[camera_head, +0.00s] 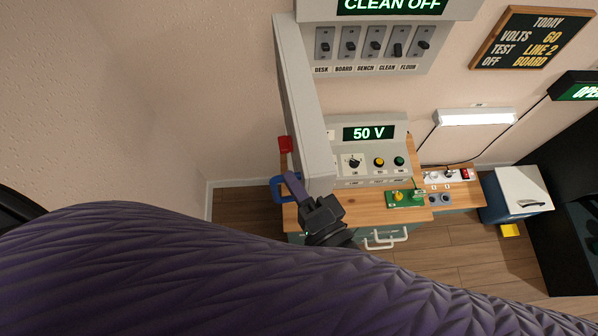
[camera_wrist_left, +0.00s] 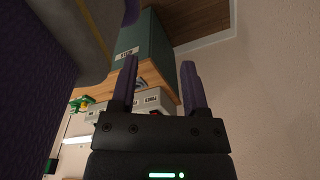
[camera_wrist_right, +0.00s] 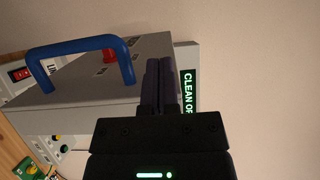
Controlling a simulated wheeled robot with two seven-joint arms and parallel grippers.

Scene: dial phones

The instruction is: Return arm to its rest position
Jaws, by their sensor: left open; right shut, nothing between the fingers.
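My right gripper (camera_head: 294,183) is near the lower edge of a tall grey panel (camera_head: 303,100) in the head view, beside its blue handle (camera_head: 279,188). In the right wrist view my right gripper's fingers (camera_wrist_right: 160,72) are together with nothing between them. The blue handle (camera_wrist_right: 82,52) arches to their left, apart from them in that picture. My left gripper (camera_wrist_left: 159,65) shows in the left wrist view with its fingers apart and empty. Behind it are the bench and a green cabinet (camera_wrist_left: 145,48). I cannot make out the left gripper in the head view.
The wooden bench (camera_head: 375,212) carries a box with a "50 V" display (camera_head: 368,133), a green board (camera_head: 404,198) and a power strip (camera_head: 447,175). Wall switches (camera_head: 375,42) are above. A blue-and-white bin (camera_head: 522,190) stands right. Floor (camera_head: 240,215) shows clear left of the bench.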

